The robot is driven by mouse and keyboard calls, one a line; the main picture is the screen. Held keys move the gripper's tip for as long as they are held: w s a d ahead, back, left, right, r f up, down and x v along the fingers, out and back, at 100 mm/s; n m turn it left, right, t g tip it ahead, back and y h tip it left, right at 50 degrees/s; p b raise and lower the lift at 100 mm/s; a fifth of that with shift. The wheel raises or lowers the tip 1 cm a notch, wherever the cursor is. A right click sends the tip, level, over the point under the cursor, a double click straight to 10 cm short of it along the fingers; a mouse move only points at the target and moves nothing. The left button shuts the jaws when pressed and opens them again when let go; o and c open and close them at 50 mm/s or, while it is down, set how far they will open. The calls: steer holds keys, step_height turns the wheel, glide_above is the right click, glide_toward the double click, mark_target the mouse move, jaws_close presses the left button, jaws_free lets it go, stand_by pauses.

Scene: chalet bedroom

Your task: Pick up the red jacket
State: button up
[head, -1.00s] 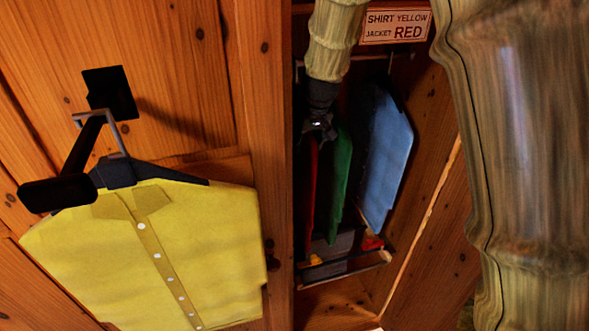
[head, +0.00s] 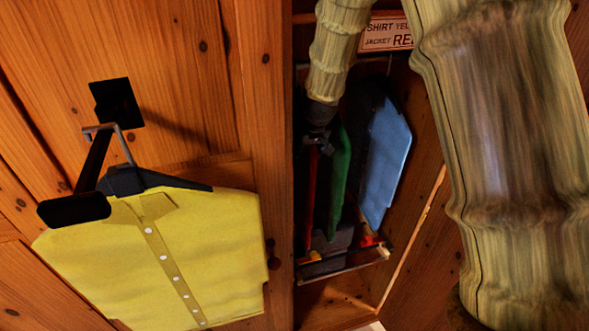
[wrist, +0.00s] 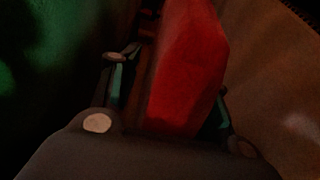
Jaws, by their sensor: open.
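The red jacket (head: 309,200) hangs in the narrow closet, seen nearly edge-on at its left side. In the wrist view the red jacket (wrist: 187,70) stands between the two fingers of my gripper (wrist: 168,88). The fingers are open, one on each side of it; whether they touch it I cannot tell. In the head view my gripper (head: 320,140) is at the top of the red jacket, partly dark and hidden by my arm.
A green garment (head: 340,180) and a blue one (head: 386,165) hang to the right. A yellow shirt (head: 160,250) hangs on a hook outside, left. A sign (head: 387,33) is above. A low tray (head: 345,268) holds small things. The closet's wooden walls are close on both sides.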

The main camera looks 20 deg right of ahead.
steer(key=shift+f, duration=0.3)
stand_by(0.5)
steer(key=shift+c, duration=0.2)
jaws_close()
steer(key=shift+r, duration=0.1)
